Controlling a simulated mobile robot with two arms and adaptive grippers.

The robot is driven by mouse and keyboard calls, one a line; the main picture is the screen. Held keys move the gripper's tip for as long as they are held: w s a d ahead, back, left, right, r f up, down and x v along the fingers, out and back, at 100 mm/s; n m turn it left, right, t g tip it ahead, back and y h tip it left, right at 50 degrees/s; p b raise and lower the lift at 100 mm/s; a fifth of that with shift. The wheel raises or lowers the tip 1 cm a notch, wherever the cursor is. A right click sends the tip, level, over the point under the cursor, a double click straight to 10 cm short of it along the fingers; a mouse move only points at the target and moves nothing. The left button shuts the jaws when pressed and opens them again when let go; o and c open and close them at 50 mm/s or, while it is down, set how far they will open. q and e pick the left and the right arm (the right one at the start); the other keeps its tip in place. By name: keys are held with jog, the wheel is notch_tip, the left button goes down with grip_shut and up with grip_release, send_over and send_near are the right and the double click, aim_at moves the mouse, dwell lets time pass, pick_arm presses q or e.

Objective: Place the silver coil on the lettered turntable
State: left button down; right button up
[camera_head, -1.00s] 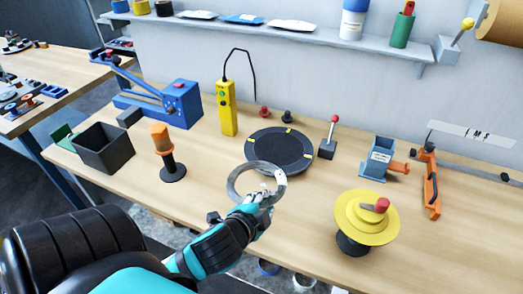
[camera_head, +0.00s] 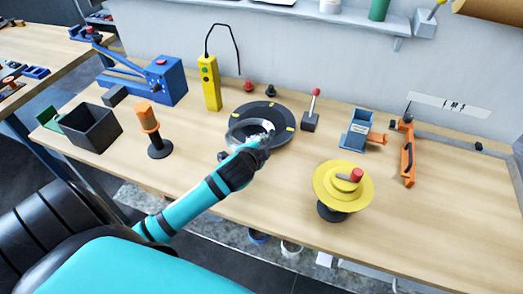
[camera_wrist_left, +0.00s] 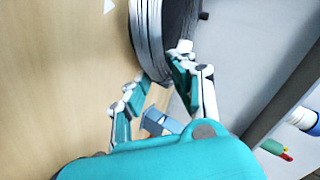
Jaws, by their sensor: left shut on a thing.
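My left gripper (camera_head: 262,138) is shut on the coil's near right side and covers part of the turntable. I cannot tell whether the coil touches the disc. In the left wrist view my gripper (camera_wrist_left: 155,90) has its fingers beside a large curved banded edge; coil and turntable are hard to separate there. My right gripper is not in view.
A yellow handheld control (camera_head: 209,83) stands behind left, and a red-knobbed lever (camera_head: 311,110) at the right. Table between the spool and front edge is clear.

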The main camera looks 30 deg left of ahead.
pick_arm(q)
jog(key=shift+w+f, duration=0.15)
notch_tip(320, 180, down, 2)
jog(key=shift+f, duration=0.55)
jog(key=c, duration=1.3)
grip_release()
jog(key=shift+f, duration=0.2)
jog(key=shift+c, duration=0.2)
jog(key=shift+o, duration=1.3)
jog(key=shift+r, duration=0.1)
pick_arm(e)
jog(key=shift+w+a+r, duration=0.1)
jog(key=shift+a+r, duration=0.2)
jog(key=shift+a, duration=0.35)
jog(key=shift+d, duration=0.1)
